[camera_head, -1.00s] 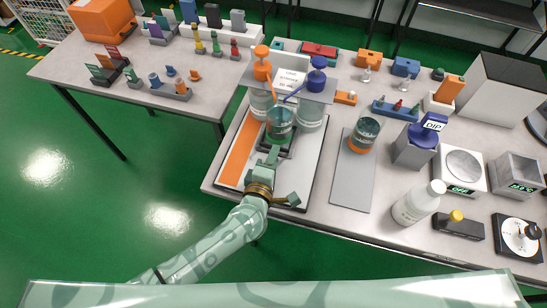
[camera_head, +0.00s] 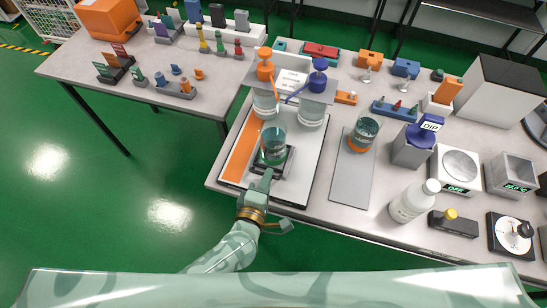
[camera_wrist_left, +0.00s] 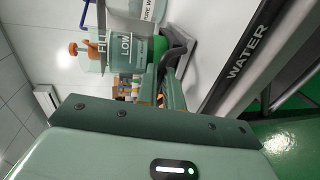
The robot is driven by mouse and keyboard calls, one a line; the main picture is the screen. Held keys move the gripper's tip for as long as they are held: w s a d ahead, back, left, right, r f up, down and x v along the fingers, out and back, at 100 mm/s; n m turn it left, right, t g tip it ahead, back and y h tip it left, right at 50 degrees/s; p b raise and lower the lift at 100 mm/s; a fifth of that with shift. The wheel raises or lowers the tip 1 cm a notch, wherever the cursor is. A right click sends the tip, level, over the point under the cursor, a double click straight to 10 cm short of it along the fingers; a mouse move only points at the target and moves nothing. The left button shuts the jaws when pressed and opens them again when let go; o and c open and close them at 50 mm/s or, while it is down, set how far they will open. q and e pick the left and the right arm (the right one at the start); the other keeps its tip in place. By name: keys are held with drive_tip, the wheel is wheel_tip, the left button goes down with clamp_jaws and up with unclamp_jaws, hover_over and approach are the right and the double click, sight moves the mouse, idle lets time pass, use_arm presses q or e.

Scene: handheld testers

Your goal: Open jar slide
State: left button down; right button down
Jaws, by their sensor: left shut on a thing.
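A clear jar (camera_head: 272,147) with greenish contents stands upright on a black slide (camera_head: 283,165) over the white board (camera_head: 299,184). In the left wrist view the jar (camera_wrist_left: 125,48) shows FILL and LOW marks. My left gripper (camera_head: 264,174) is at the near end of the slide, shut on what looks like the slide's black handle (camera_wrist_left: 176,45). The fingers (camera_wrist_left: 170,82) partly hide the grip. My right gripper does not show.
An orange pump bottle (camera_head: 265,85) and a blue pump bottle (camera_head: 315,95) stand behind the jar. An orange strip (camera_head: 243,145) runs along the board's left side. To the right are a grey mat (camera_head: 351,180) with another jar (camera_head: 363,133), and a white bottle (camera_head: 411,203).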

use_arm(q)
drive_tip(key=shift+f+v, duration=0.15)
drive_tip(key=shift+v, duration=0.6)
drive_tip(key=shift+f+v, duration=0.15)
drive_tip(key=shift+v, duration=0.6)
drive_tip(key=c, duration=1.5)
unclamp_jaws()
drive_tip(key=shift+c, duration=0.2)
drive_tip(key=p+v, duration=0.2)
drive_tip(key=v, duration=1.4)
drive_tip(key=shift+s, duration=0.2)
